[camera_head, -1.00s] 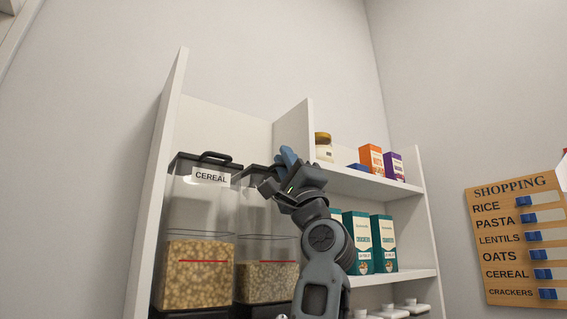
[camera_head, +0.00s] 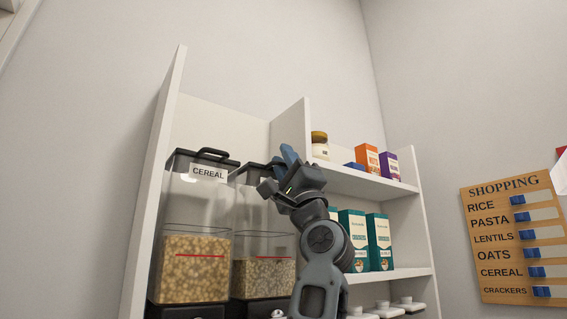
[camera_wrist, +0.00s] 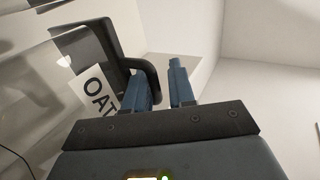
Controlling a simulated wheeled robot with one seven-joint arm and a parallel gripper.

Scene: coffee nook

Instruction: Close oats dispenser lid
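The oats dispenser (camera_head: 264,225) is the clear bin right of the cereal dispenser, part filled with tan grain. Its label (camera_wrist: 98,90), partly cut off by my gripper, reads "OAT" in the wrist view. Its dark lid (camera_wrist: 88,45) has a black loop handle (camera_wrist: 153,73); in the head view my gripper hides much of the lid, and I cannot tell how far it is open. My gripper (camera_wrist: 162,82) is at this lid's handle. Its blue fingers are apart, one inside the loop and one outside, with a gap showing beside the handle.
The cereal dispenser (camera_head: 195,235) with its lid (camera_head: 190,160) stands close on the left. A shelf divider (camera_head: 292,125) rises behind my gripper. To the right are teal boxes (camera_head: 379,242), a jar (camera_head: 320,148) and small boxes. The shopping board (camera_head: 520,240) hangs at far right.

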